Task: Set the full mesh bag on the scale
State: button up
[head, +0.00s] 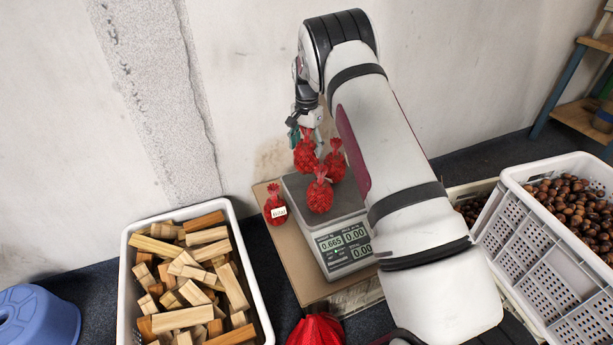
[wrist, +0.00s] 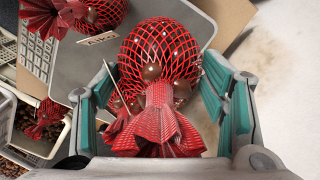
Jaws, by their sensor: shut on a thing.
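My gripper (head: 304,133) is at the back of the scale, shut on a red mesh bag (head: 305,157) of chestnuts. In the wrist view the held bag (wrist: 165,52) lies between the teal finger pads, its gathered red neck towards me. The scale (head: 343,243) has a grey plate and a lit display that seems to read 0.665. Two more full red bags, a front one (head: 319,196) and a right one (head: 336,163), are at the plate. The held bag is over or on the plate's back part; I cannot tell whether it touches.
A labelled red bag (head: 275,207) stands left of the scale on a cardboard-coloured board (head: 304,286). A white crate of wood blocks (head: 127,262) is at left, a white crate of chestnuts (head: 527,222) at right. A red bag or cloth (head: 316,330) and blue stool (head: 38,318) are in front.

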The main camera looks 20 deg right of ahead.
aim_at(307, 134)
notch_tip(307, 134, down, 8)
jog(key=b, duration=0.2)
jog(key=shift+b, duration=0.3)
jog(key=shift+f, duration=0.1)
jog(key=o, duration=1.4)
notch_tip(307, 134, up, 12)
jog(key=p, duration=0.3)
jog(key=shift+r+p, duration=0.2)
jog(key=shift+p, duration=0.2)
